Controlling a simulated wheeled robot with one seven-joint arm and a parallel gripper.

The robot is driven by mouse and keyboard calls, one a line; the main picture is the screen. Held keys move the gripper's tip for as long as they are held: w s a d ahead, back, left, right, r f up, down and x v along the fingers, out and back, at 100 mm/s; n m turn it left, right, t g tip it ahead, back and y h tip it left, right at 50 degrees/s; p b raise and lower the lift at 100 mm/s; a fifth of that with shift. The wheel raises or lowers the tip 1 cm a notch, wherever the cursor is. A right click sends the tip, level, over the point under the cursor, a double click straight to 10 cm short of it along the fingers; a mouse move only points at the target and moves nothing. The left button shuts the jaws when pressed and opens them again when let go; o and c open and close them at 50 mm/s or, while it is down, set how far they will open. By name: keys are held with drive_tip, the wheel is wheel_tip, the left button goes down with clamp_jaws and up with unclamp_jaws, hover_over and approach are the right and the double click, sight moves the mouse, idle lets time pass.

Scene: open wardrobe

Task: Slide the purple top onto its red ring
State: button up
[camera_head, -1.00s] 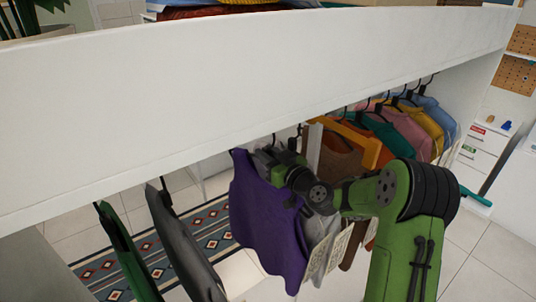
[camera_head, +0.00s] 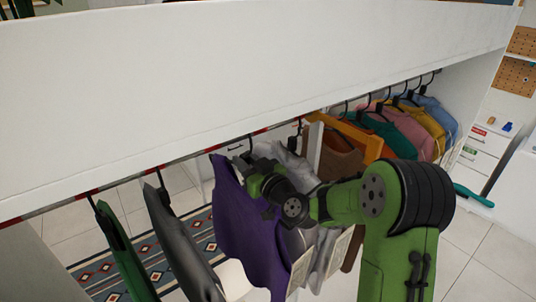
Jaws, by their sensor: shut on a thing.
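The purple top (camera_head: 243,230) hangs from a dark hanger under the white wardrobe shelf, left of the middle. My gripper (camera_head: 258,172) is at its upper right shoulder, just below the hanger's hook, and is shut on the purple top; the fingertips are partly hidden by the gripper body. The hook is close to the rail (camera_head: 128,178), which carries red and pale bands. A red band (camera_head: 262,131) shows on the rail close to the hook. I cannot tell which band is the purple top's ring, or whether the hook touches the rail.
A grey garment (camera_head: 180,240) and a green one (camera_head: 124,250) hang to the left, with a gap before the purple top. The shelf front (camera_head: 250,70) is above.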

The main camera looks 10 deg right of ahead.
drive_tip(key=s+a+p, duration=0.1)
drive_tip(key=s+a, duration=0.2)
drive_tip(key=a, duration=0.4)
drive_tip(key=shift+a+p, duration=0.3)
drive_tip(key=shift+p, duration=0.1)
drive_tip(key=o, duration=0.4)
drive_tip(key=shift+s+a+r, duration=0.1)
drive_tip(key=shift+s+a, duration=0.05)
drive_tip(key=shift+a, duration=0.05)
drive_tip(key=o, duration=0.5)
drive_tip(key=shift+o, duration=0.4)
drive_tip(key=shift+d, duration=0.1)
drive_tip(key=b+v, duration=1.2)
drive_tip(key=v, duration=0.3)
drive_tip(key=shift+s+b, duration=0.3)
drive_tip(key=shift+b, duration=0.05)
